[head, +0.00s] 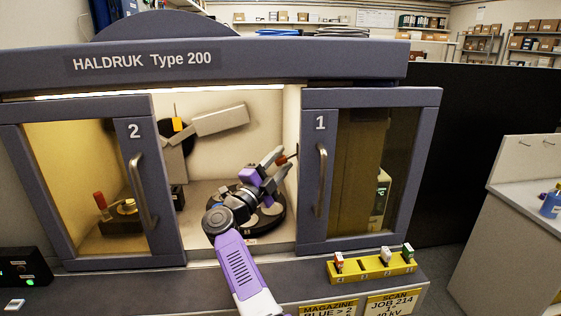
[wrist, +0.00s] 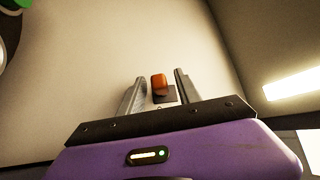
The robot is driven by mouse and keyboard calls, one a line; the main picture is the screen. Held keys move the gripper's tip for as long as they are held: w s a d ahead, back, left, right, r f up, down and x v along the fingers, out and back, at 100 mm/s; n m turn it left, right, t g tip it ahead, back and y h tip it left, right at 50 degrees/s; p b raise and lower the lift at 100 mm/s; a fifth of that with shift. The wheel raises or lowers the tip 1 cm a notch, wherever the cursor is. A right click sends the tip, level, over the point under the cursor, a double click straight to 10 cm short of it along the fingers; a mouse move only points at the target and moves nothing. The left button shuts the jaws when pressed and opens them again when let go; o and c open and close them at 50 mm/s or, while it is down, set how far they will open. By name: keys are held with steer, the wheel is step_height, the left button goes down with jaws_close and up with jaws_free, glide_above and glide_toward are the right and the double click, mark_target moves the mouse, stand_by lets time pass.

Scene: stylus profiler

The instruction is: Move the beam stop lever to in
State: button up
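A small lever with an orange-red knob (head: 282,161) sticks out from the cabinet's right inner wall, beside door 1. No label on it can be read, but it looks like the beam stop lever. My gripper (head: 278,164) is inside the cabinet opening with its fingers at the knob. In the wrist view the knob (wrist: 159,83) shows between the two grey fingers of my gripper (wrist: 160,85), with a gap on each side. A dark plate (wrist: 170,95) shows behind the knob. The fingers are apart, and I cannot tell how deep the knob sits between them.
Door 1 (head: 308,180) and door 2 (head: 163,220) flank the opening. A round dark stage (head: 270,222) lies under my gripper. A red-handled device (head: 102,205) stands behind door 2's glass. A yellow rack (head: 350,272) with small coloured pieces sits on the front ledge.

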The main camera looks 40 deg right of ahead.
jaws_close()
stand_by(1.4)
